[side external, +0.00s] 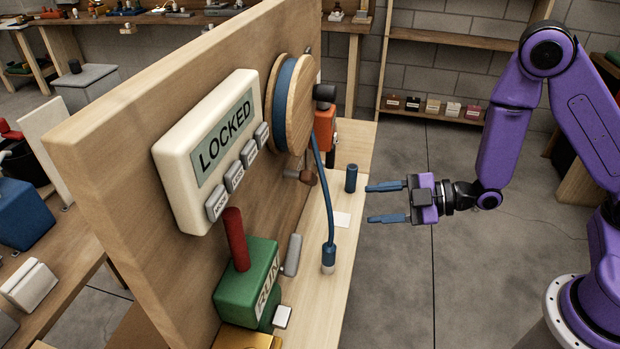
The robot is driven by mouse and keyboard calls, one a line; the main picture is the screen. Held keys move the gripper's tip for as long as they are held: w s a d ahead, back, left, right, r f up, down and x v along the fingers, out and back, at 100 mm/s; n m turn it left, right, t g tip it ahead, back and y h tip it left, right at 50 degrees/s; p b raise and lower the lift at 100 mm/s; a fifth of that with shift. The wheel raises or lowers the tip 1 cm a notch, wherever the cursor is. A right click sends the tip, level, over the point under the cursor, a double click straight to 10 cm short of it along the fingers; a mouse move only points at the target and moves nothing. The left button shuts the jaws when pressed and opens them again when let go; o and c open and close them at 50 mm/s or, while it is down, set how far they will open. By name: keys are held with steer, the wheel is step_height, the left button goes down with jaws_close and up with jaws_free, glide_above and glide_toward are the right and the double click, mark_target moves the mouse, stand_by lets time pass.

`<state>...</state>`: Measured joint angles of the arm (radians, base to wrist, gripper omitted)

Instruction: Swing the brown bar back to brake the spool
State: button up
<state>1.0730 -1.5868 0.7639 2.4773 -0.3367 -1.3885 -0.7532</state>
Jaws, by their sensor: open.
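The wooden spool (298,105), wound with blue cord, is mounted on the upright wooden panel (130,130). A short brown bar (306,177) with a grey part at its left sticks out from the panel just below the spool. How far it is swung and whether it touches the spool are hard to tell. My gripper (369,204) is open and empty, its two blue fingers pointing left toward the panel. It is to the right of the brown bar and apart from it.
A cream box (180,165) reads "LOCKED" above several grey buttons. A blue hose (323,180) hangs from the spool to the wooden ledge (340,255). A blue cylinder (351,178) stands near my fingers. A green box (240,285) with a red handle (235,240) is lower left.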

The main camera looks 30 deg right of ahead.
mark_target(316, 180)
steer(key=w+a+t, duration=0.1)
steer(key=w+a, duration=0.2)
steer(key=w, duration=0.1)
steer(key=w+a+t+y, duration=0.1)
steer(key=w+a, duration=0.1)
steer(key=w, duration=0.2)
steer(key=w+a+r+t, duration=0.1)
steer(key=w+a, duration=0.2)
steer(key=w, duration=0.1)
steer(key=shift+w+a+y, duration=0.3)
steer(key=shift+w, duration=0.1)
stand_by(0.3)
jaws_close()
